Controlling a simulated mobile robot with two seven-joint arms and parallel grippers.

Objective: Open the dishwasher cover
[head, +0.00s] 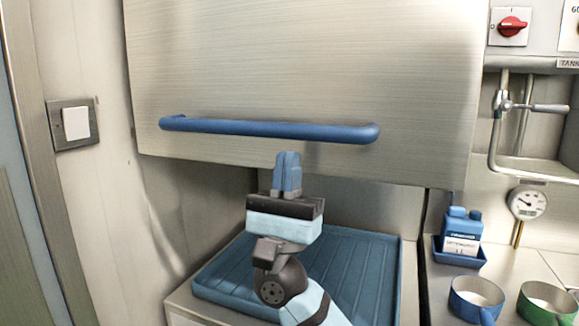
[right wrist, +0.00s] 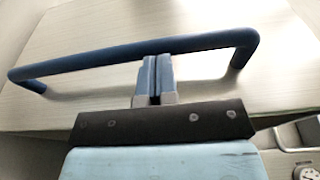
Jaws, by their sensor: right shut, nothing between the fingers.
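The dishwasher cover (head: 300,70) is a brushed steel panel that fills the upper middle of the head view. Its lower edge hangs above a blue ribbed tray, with a dark gap below it. A long blue bar handle (head: 270,129) runs across its lower part; the handle also shows in the right wrist view (right wrist: 110,62). My right gripper (head: 288,158) is shut and empty, its blue fingers pointing up just below the handle in the head view. In the right wrist view its fingertips (right wrist: 157,60) overlap the handle's lower edge; I cannot tell whether they touch. My left gripper is not in view.
The blue tray (head: 385,250) lies under the cover. At right stand a blue bottle (head: 462,228) in a small holder, a blue ring-shaped cup (head: 477,303), a green one (head: 545,308), a gauge (head: 527,202) and steel piping. A wall switch (head: 76,123) is at left.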

